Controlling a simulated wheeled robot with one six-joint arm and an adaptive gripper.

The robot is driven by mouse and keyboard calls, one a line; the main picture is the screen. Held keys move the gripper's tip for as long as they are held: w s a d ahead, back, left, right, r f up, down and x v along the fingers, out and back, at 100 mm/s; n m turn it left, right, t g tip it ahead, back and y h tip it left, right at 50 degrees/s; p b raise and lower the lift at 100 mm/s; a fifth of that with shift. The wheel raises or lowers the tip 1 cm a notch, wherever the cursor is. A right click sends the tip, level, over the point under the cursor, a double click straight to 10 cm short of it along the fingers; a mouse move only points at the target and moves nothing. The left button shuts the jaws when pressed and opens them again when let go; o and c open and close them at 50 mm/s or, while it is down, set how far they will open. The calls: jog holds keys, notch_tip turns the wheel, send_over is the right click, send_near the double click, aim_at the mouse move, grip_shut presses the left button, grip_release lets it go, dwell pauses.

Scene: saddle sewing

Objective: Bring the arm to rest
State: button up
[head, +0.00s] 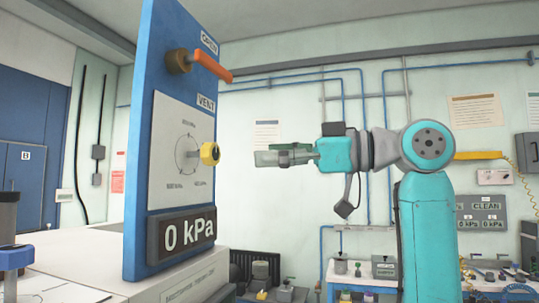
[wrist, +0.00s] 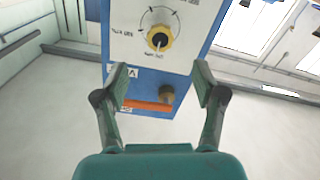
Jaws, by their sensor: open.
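My gripper (head: 262,157) points left in the head view, level with the yellow vent knob (head: 210,154) on the blue panel (head: 141,135) and apart from it. In the wrist view my gripper (wrist: 157,88) has its two fingers spread with nothing between them. The yellow knob also shows in the wrist view (wrist: 159,39), beyond the fingertips. My arm (head: 412,160) is teal and grey, with the upright link to the right of the panel.
An orange valve handle (head: 212,66) sticks out near the panel's top. The display (head: 186,233) reads 0 kPa. The panel stands on a pale bench (head: 70,270) at left. A bench with small items (head: 385,281) stands behind my arm. Open air lies between gripper and panel.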

jog(key=w+d+f+m+t+h, duration=0.1)
jog(key=w+d+f+m+t, duration=0.3)
jog(key=f, duration=1)
jog(key=w+a+f+m+t+h, duration=0.15)
jog(key=w+f+m, duration=0.45)
jog(key=f, duration=0.8)
jog(key=s+d+f+m+t+h, duration=0.2)
jog(key=f, duration=0.8)
jog(key=s+d+f+m+t+h, duration=0.1)
jog(key=s+d+f+m+h, duration=0.15)
jog(key=f, duration=0.85)
jog(key=s+d+f+m+t+h, duration=0.2)
jog(key=f+h, duration=0.1)
jog(key=f, duration=0.7)
jog(key=s+d+f+m+h, duration=0.1)
jog(key=s+d+f+h, duration=0.15)
jog(key=s+f, duration=0.7)
jog(key=s+d+f+m+h, duration=0.25)
jog(key=s+f, duration=0.45)
jog(key=s, duration=0.6)
jog(key=s+r+n+g+h, duration=0.1)
jog(key=s+r, duration=0.1)
jog(key=s, duration=1.1)
jog(key=s+d+r+n+g+h, duration=0.1)
jog(key=s+r, duration=0.2)
jog(key=s, duration=1.1)
jog(key=shift+d+n, duration=0.25)
jog(key=shift+n, duration=0.15)
